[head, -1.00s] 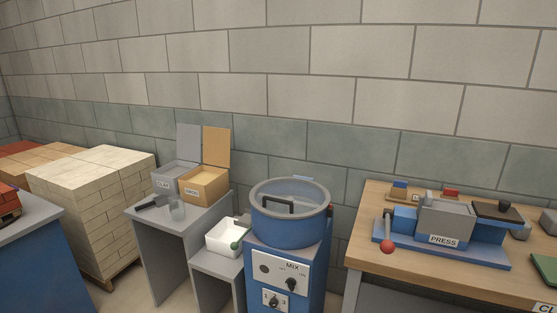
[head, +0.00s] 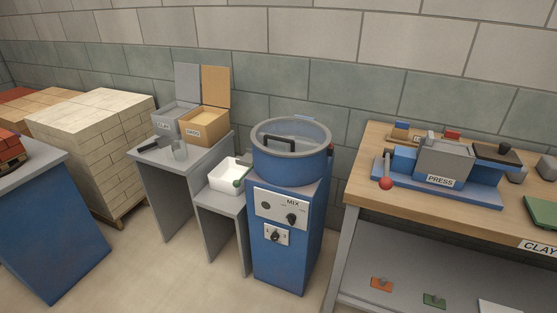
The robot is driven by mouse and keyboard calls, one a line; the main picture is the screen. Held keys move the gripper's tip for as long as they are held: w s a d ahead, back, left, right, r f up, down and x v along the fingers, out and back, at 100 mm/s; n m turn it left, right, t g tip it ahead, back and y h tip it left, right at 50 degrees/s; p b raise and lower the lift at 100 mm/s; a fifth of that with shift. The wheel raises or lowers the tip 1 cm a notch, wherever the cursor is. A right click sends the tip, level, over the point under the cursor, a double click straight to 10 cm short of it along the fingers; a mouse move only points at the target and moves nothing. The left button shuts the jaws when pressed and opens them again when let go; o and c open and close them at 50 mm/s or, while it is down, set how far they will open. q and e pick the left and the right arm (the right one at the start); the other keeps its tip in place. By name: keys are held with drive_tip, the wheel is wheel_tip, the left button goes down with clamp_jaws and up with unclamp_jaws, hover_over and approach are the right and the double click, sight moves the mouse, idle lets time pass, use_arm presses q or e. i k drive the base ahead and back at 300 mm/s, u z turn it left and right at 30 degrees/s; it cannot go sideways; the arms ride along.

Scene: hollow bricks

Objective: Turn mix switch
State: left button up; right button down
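The mixer is a blue cabinet (head: 283,265) with a round blue drum (head: 290,165) on top, under a clear lid with a black handle. Its white front panel (head: 271,209) reads MIX. A black mix switch knob (head: 291,219) sits at the panel's right, with a dark round spot to its left. A second black knob (head: 275,237) is on a small numbered plate below. The exact pointing of the knobs is too small to tell. Neither of my grippers shows in the head view.
A low grey stand with a white tub (head: 226,175) adjoins the mixer's left. A grey table holds a grey bin (head: 172,120) and an orange bin (head: 205,125). A wooden workbench (head: 400,204) with a blue press stands right. The floor before the mixer is clear.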

sight(291, 218)
drive_tip(key=u, duration=0.55)
drive_tip(key=k, duration=1.3)
drive_tip(key=u, duration=0.95)
drive_tip(key=i, duration=3.05)
drive_tip(key=z, duration=0.65)
drive_tip(key=i, duration=0.85)
drive_tip(key=z, duration=1.6)
drive_tip(key=i, duration=0.75)
drive_tip(key=z, duration=0.6)
